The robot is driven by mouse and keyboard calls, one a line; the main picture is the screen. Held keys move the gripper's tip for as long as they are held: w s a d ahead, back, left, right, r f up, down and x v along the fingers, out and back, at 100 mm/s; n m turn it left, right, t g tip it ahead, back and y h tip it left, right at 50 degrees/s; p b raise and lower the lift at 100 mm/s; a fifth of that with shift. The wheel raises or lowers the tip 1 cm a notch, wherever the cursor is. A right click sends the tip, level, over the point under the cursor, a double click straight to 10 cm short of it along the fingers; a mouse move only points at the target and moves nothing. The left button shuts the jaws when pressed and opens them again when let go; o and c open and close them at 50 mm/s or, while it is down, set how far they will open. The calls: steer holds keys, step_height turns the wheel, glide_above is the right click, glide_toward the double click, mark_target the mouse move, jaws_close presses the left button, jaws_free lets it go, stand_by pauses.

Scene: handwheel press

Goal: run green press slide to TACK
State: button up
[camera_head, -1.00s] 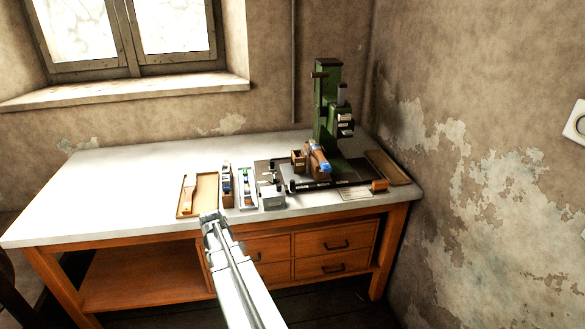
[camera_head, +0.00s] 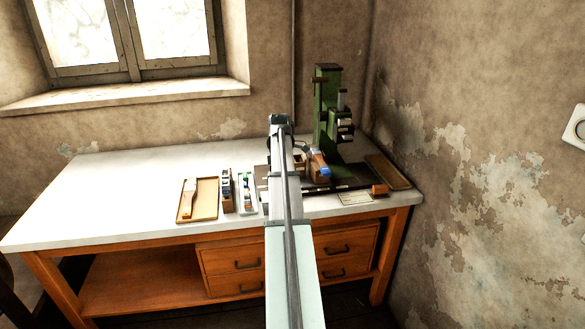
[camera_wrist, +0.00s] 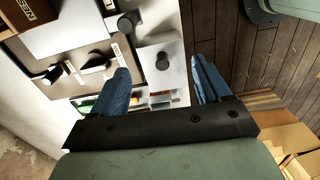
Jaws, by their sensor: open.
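The green press (camera_head: 327,110) stands upright at the back right of the bench, with a dark and silver head block (camera_head: 344,127) on its right side. Which part is its slide, and any TACK mark, I cannot make out. My gripper (camera_wrist: 160,65) is open and empty in the wrist view, its two blue fingers apart.
A brown block with blue on top (camera_head: 319,167) stands before the press. Left are a wooden tray with a brush (camera_head: 207,206) and narrow holders (camera_head: 227,190). Another tray (camera_head: 389,172) lies by the right wall. The bench's left part (camera_head: 110,190) is clear.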

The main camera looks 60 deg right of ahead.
steer(key=d, duration=0.2)
steer(key=d+r, duration=0.1)
steer(key=d, duration=0.2)
steer(key=shift+s+d+r, duration=0.15)
steer(key=shift+s+d, duration=0.2)
steer(key=shift+s, duration=0.05)
step_height(320, 180, down, 10)
steer(key=shift+s+r, duration=0.1)
steer(key=shift+r, duration=0.1)
steer(key=shift+c, duration=0.2)
steer(key=c, duration=1.3)
steer(key=shift+s+d, duration=3.15)
steer(key=shift+d, duration=0.1)
steer(key=o, duration=1.4)
